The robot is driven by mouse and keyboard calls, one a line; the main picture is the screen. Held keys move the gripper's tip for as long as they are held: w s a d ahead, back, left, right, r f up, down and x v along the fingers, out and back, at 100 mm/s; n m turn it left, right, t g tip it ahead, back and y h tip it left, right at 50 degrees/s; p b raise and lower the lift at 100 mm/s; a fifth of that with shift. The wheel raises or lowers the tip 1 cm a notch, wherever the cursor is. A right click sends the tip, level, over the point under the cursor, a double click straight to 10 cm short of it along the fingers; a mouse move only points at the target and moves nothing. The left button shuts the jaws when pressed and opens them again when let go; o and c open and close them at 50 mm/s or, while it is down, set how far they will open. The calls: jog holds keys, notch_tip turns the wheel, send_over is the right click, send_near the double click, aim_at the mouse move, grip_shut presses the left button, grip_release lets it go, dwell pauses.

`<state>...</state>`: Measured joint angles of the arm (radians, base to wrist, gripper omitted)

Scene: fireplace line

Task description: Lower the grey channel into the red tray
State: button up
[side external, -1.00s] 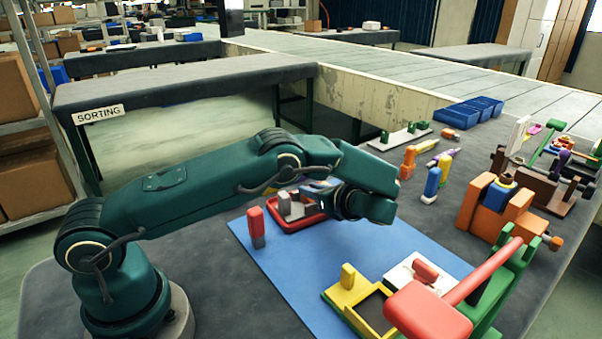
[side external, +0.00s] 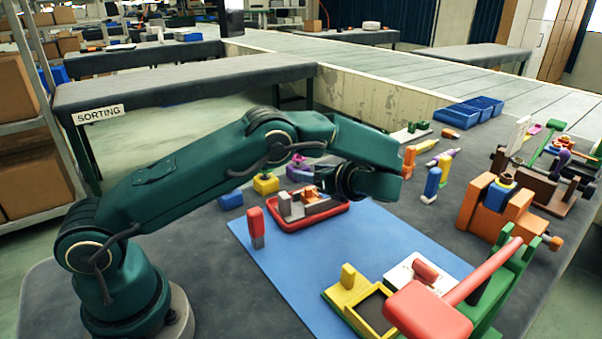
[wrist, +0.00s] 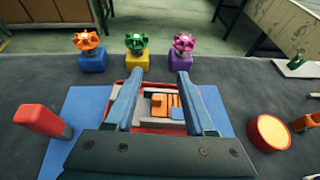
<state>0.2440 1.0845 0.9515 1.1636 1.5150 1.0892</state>
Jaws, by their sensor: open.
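The red tray (side external: 312,221) lies on the far left part of the blue mat. In the side view the grey channel (side external: 291,210) stands in the tray, with a brownish-orange piece beside it. In the wrist view the tray's red rim (wrist: 114,94) shows outside my left finger, and an orange piece with pale grey parts shows between the fingers. My gripper (wrist: 160,74) is open, its two blue-grey fingers apart with nothing held. It is above the tray, to the right of the channel in the side view. My fingers and palm hide part of the tray.
Orange, green and purple knobs on blocks (wrist: 135,52) stand in a row behind the tray. A red-and-grey upright block (side external: 256,228) stands left of the tray. A yellow frame (side external: 362,306) and red-handled clamp (side external: 430,306) are at the front right. The mat's middle is clear.

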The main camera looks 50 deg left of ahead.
notch_tip(320, 180, up, 7)
jog(key=shift+f, duration=0.15)
dwell(0.4)
jog(key=shift+a, duration=0.1)
dwell(0.4)
notch_tip(320, 180, up, 7)
jog(key=n+h, duration=0.1)
jog(key=n, duration=0.1)
send_over(311, 200)
jog(key=s+a, duration=0.2)
jog(key=s, duration=0.1)
jog(key=s+d+r+n+t+h, duration=0.1)
jog(key=s+d+r+n+h, duration=0.2)
jog(key=s, duration=0.5)
jog(key=s+d+f+n+t+h, duration=0.3)
jog(key=s+d+f+n+h, duration=0.6)
jog(key=n, duration=0.5)
jog(key=s+d, duration=0.2)
jog(key=d, duration=0.1)
jog(key=shift+s+d+h, duration=0.15)
jog(key=shift+s+h, duration=0.1)
jog(key=shift+h, duration=0.05)
